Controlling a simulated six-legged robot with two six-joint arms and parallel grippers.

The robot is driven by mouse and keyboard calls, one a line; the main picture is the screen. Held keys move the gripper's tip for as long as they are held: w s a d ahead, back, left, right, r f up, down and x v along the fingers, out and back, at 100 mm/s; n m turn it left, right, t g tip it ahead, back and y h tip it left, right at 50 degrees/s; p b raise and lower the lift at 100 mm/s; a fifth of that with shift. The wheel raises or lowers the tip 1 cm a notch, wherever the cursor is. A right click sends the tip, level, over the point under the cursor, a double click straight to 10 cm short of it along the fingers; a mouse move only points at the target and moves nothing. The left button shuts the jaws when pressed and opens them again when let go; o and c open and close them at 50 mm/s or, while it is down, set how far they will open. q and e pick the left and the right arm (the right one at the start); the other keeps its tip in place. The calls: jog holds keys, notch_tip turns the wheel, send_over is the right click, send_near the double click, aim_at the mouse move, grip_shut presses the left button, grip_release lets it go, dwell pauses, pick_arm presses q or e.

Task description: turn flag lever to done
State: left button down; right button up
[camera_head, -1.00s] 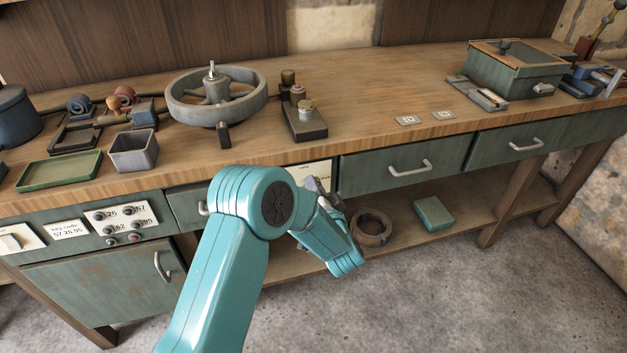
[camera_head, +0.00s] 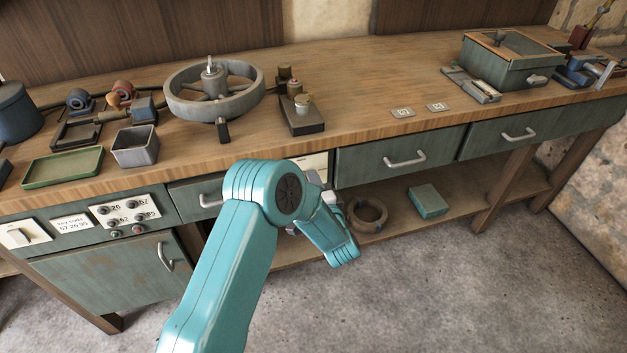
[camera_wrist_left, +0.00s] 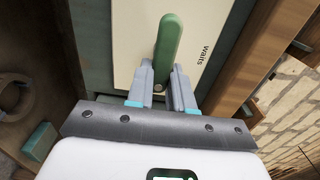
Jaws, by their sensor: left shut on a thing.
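The flag lever (camera_wrist_left: 169,45) is a green handle on a cream plate (camera_wrist_left: 125,40), seen in the left wrist view. The word "waits" is printed on the plate beside the lever. My left gripper (camera_wrist_left: 167,82) is shut on the lever near its lower end, one finger on each side. My right gripper is in neither view.
The wooden bench top (camera_head: 350,95) carries a grey handwheel (camera_head: 250,100), a post block (camera_head: 302,125) and a green box (camera_head: 510,65). Drawers (camera_head: 400,158) line the front. A coil (camera_head: 366,214) and a teal box (camera_head: 428,201) lie on the lower shelf.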

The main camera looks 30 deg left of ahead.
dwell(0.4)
pick_arm(q)
jog(key=c, duration=1)
grip_release()
jog(key=v, duration=1.6)
jog(key=shift+s+p, duration=0.15)
jog(key=shift+p, duration=0.2)
jog(key=shift+d, duration=0.15)
